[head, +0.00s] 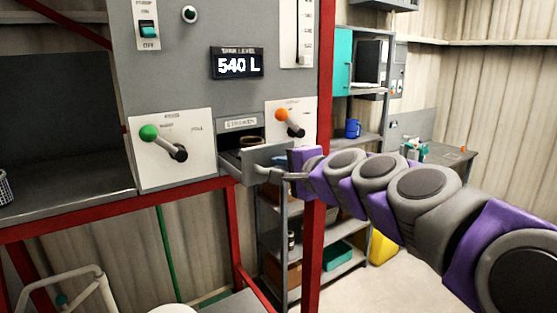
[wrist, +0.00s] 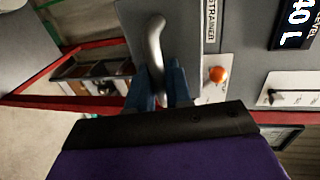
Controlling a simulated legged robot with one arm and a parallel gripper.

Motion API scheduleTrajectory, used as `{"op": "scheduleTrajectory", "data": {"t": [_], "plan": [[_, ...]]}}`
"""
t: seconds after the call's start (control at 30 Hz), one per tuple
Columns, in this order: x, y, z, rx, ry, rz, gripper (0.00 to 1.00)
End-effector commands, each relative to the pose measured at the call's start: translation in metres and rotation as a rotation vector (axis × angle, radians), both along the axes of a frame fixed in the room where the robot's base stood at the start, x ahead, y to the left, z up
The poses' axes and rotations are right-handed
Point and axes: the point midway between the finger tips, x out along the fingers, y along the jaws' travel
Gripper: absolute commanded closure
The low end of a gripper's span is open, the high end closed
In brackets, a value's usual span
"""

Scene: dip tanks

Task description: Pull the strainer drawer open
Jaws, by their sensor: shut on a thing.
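The strainer drawer (head: 262,162) is a grey box in the panel, below the "STRAINER" label (head: 241,123). It stands partly out of its slot, and a round brown-rimmed item (head: 251,141) shows inside. Its bar handle (head: 268,174) is on the front. My gripper (head: 290,175) is at the right end of this handle, in front of the drawer. In the wrist view, my gripper's blue fingers (wrist: 159,76) are shut on the grey curved handle (wrist: 156,42). The far end of the handle stands free of the fingers.
A red frame post (head: 325,60) stands just right of the panel. A shelf with a teal bin (head: 332,256) is behind my arm.

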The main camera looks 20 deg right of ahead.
Motion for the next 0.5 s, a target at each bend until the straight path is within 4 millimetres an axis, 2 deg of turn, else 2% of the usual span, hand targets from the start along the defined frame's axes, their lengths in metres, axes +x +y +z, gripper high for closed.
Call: {"op": "scheduleTrajectory", "data": {"t": [0.2,0.5], "plan": [[-0.019,0.001,-0.006,-0.001,0.013,0.016,1.00],[-0.022,0.001,-0.008,-0.001,0.016,0.018,1.00]]}}
